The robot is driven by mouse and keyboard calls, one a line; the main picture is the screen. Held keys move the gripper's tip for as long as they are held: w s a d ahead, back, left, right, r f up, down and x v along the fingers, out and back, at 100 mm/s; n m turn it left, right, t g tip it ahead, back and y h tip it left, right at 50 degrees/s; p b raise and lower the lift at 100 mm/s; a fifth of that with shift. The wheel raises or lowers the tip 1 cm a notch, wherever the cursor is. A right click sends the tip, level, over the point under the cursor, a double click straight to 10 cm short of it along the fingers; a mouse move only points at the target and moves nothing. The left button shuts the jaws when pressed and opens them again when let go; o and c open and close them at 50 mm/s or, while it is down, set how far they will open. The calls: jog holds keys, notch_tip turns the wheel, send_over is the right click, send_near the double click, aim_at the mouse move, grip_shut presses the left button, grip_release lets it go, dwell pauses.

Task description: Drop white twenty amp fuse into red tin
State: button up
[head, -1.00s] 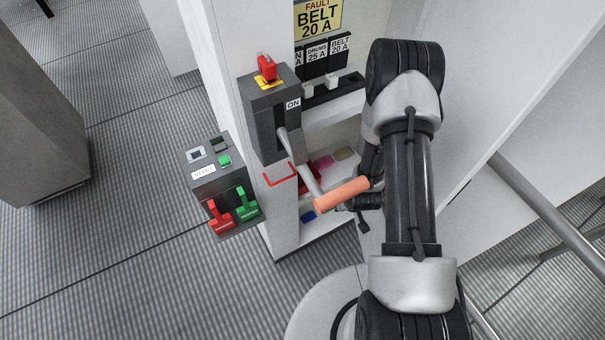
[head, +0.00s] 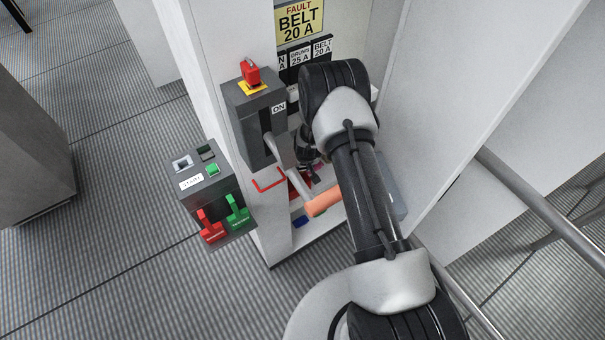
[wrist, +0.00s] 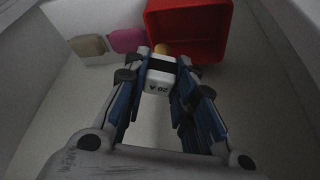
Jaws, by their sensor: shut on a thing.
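My gripper (wrist: 160,78) is shut on the white fuse (wrist: 158,84), which has a dark band and "20 A" lettering that reads upside down in the wrist view. The red tin (wrist: 190,30) is open and lies just beyond the fuse, up and to the right. The fuse appears outside the tin's near edge; its height against the rim is hard to tell. In the head view my gripper (head: 308,168) is low inside the cabinet, behind the lever handle. Most of the red tin (head: 298,188) is hidden there by the arm and handle, and the fuse is not discernible.
A pink piece (wrist: 127,40) and a tan piece (wrist: 88,46) lie left of the tin. A small orange-yellow round shape (wrist: 162,48) shows at the fuse's far end. The lever's orange handle (head: 323,199) juts out close to my arm. Cabinet walls stand on both sides.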

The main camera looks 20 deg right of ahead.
notch_tip(320, 180, down, 7)
jog(key=b, duration=0.1)
jog(key=shift+s+b, duration=0.15)
jog(key=shift+b, duration=0.25)
jog(key=shift+s+f+b, duration=0.1)
jog(key=shift+f+b, duration=0.2)
jog(key=shift+b, duration=0.2)
jog(key=shift+s+f, duration=0.1)
